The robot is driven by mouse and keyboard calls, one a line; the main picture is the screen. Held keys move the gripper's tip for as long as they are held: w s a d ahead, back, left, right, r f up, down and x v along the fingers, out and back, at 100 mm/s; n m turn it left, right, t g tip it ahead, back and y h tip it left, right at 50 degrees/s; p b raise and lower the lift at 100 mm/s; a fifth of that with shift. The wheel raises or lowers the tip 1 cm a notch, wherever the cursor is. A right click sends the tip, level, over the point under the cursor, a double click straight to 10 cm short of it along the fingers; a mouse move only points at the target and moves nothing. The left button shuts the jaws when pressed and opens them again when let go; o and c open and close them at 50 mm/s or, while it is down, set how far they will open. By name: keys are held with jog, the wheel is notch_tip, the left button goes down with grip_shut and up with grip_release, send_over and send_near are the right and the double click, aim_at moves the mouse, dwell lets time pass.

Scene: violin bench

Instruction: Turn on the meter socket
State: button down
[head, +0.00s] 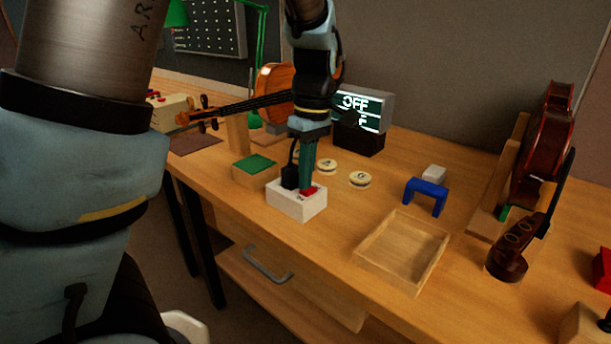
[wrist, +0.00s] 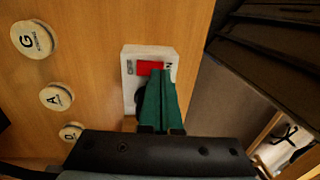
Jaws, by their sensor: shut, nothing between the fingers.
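The meter socket is a white box (head: 297,208) near the bench's front edge, with a black plug in its left part and a red rocker switch (head: 309,190) on top. The wrist view shows the socket (wrist: 130,67) with its red switch (wrist: 150,68) and small lettering at both ends. My gripper (head: 305,188) is shut and empty, its green fingers pointing down at the switch. In the wrist view the fingertips (wrist: 160,78) overlap the switch's near edge; I cannot tell whether they touch it. The meter display (head: 361,109) behind reads "OFF"; its lower line is partly hidden.
A violin (head: 274,88) lies behind my gripper. Round string tins (head: 360,180) sit to the right, with a blue bridge-shaped block (head: 426,195) and an empty wooden tray (head: 371,254) further right. A green-topped block (head: 254,165) stands left of the socket.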

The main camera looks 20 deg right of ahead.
jog(key=shift+f, duration=0.25)
jog(key=shift+s+a+f, duration=0.1)
jog(key=shift+f, duration=0.1)
dwell(0.4)
jog(key=shift+w+d+r+p, duration=0.2)
jog(key=shift+d+p, duration=0.1)
jog(key=shift+p, duration=0.2)
jog(key=shift+w+d, duration=0.2)
jog(key=shift+d, duration=0.2)
